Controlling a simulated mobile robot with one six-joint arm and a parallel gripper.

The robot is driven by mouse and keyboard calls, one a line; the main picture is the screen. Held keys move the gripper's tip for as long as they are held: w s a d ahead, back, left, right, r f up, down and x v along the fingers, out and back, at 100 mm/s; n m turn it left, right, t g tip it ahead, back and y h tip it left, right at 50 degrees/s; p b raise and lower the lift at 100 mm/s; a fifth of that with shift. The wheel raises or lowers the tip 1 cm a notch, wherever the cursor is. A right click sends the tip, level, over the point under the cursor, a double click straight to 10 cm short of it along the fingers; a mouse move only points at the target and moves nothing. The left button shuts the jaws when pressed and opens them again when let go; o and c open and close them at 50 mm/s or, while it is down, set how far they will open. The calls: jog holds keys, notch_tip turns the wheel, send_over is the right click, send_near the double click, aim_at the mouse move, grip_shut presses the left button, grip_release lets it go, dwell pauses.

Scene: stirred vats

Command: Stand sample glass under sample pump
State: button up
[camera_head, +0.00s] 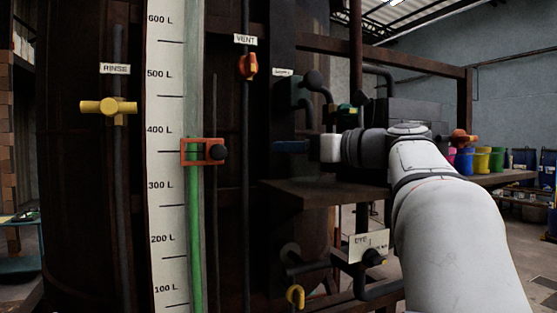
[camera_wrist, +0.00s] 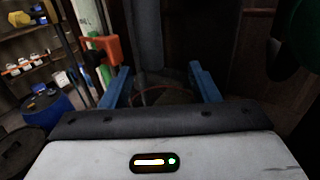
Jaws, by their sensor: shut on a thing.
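My gripper (camera_head: 290,146) reaches in from the right, its blue fingers in front of the dark vat, just above the level of a dark shelf. In the wrist view its two blue fingers (camera_wrist: 160,88) stand apart, with a faint, see-through shape, the sample glass (camera_wrist: 165,97), between them. The glass is hard to make out, and I cannot tell its contents; in the head view I cannot pick it out. The sample pump (camera_head: 303,92), dark with a bent spout, is on the vat under a small white label, above my fingers.
The dark shelf (camera_head: 330,192) runs below my gripper. A level gauge with an orange clamp (camera_head: 203,152) stands left, beside the orange vent valve (camera_head: 248,66) and yellow rinse valve (camera_head: 108,107). Coloured buckets (camera_head: 482,160) stand at the right.

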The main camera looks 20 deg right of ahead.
jog(key=shift+s+d+f, duration=0.2)
jog(key=shift+d+f, duration=0.05)
jog(key=shift+f, duration=0.4)
jog(key=shift+s+r, duration=0.3)
jog(key=shift+s, duration=0.15)
jog(key=shift+w+f, duration=0.2)
jog(key=shift+w, duration=0.15)
jog(key=o, duration=1)
jog(key=shift+s, duration=0.2)
jog(key=shift+o, duration=0.9)
jog(key=shift+w, duration=0.1)
jog(key=shift+r, duration=0.1)
jog(key=b+v, duration=0.1)
jog(key=v, duration=1.1)
